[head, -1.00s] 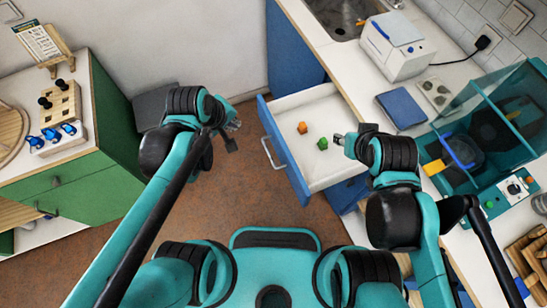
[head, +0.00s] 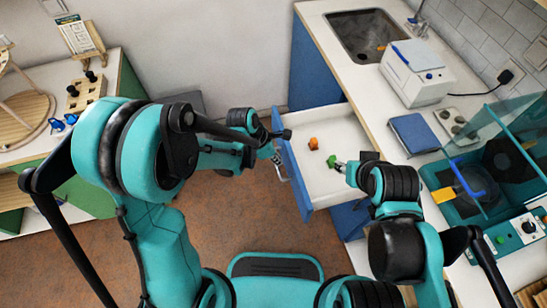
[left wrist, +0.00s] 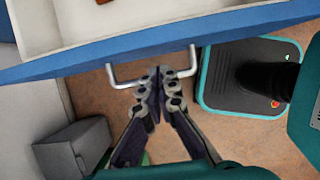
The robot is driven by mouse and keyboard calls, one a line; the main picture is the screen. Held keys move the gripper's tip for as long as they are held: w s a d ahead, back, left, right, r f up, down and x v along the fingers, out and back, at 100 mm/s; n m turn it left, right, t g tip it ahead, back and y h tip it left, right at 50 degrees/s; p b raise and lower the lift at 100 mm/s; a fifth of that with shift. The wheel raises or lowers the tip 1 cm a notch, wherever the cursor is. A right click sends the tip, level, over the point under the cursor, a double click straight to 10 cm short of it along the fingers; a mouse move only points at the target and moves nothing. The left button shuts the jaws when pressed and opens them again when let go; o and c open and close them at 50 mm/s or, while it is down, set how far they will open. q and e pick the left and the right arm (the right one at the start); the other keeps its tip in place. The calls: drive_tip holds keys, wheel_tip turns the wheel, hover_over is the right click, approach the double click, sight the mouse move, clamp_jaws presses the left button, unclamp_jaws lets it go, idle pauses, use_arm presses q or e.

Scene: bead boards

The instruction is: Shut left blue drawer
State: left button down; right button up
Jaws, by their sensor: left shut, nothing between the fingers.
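The blue-fronted drawer (head: 335,187) stands open from the counter in the head view, its white inside showing. An orange block (head: 313,143) and a green block (head: 332,160) lie in it. Its blue front also crosses the top of the left wrist view (left wrist: 230,25), with a silver handle (left wrist: 117,83). My left gripper (head: 277,155) is shut and empty at the handle; its fingertips (left wrist: 160,73) overlap the bar in the wrist view, contact unclear. My right gripper (head: 341,166) hangs over the drawer beside the green block; its jaws are too small to read.
A green cabinet (head: 95,203) stands at the left. A grey box (left wrist: 75,150) sits by the wall. Floor is clear before the drawer.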

use_arm(q)
drive_tip(key=b+x, duration=0.1)
drive_tip(key=x, duration=0.3)
drive_tip(key=shift+f, duration=0.2)
drive_tip(key=shift+d, duration=0.2)
drive_tip(key=w+d, duration=0.3)
drive_tip(key=d, duration=0.6)
drive_tip(key=w+d, duration=0.3)
drive_tip(key=d, duration=0.6)
drive_tip(key=w+d, duration=0.3)
drive_tip(key=d, duration=0.6)
drive_tip(key=shift+d+b, duration=0.15)
drive_tip(key=shift+b, duration=0.2)
drive_tip(key=shift+w+d+r, duration=0.1)
drive_tip(key=shift+d, duration=0.15)
